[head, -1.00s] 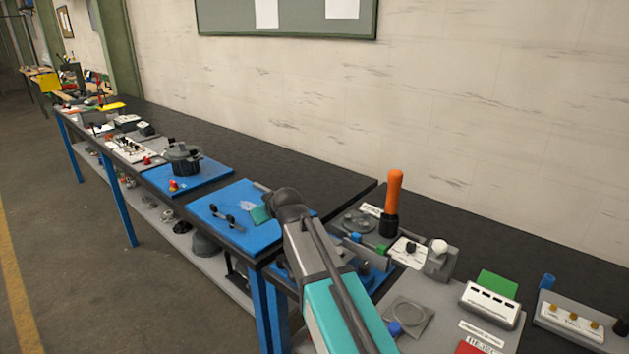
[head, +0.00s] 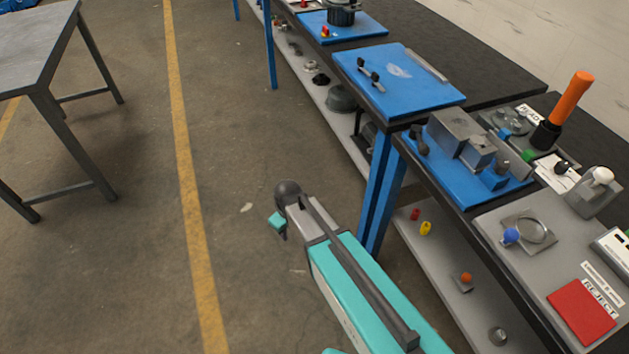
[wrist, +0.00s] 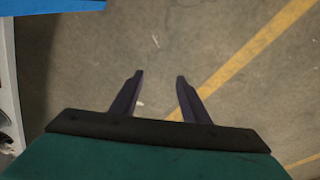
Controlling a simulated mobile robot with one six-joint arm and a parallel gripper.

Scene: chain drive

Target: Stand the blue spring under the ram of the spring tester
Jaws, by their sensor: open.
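My gripper (wrist: 160,76) is open and empty, with bare floor between its two dark fingers in the wrist view. In the head view its teal body (head: 278,221) hangs over the floor, left of the benches and apart from them. A small blue piece (head: 505,133) sits beside a small green piece (head: 528,155) near the orange-handled tool on the right bench. It is too small to tell whether the blue piece is the spring. I cannot pick out the spring tester or its ram for sure.
A vise (head: 460,135) stands on the right bench's blue mat. Right of it are an orange-handled tool (head: 570,97), a grey device with a white knob (head: 594,192), a blue ball knob (head: 511,235) and a red plate (head: 582,311). A metal table (head: 40,52) stands left; the floor between is clear.

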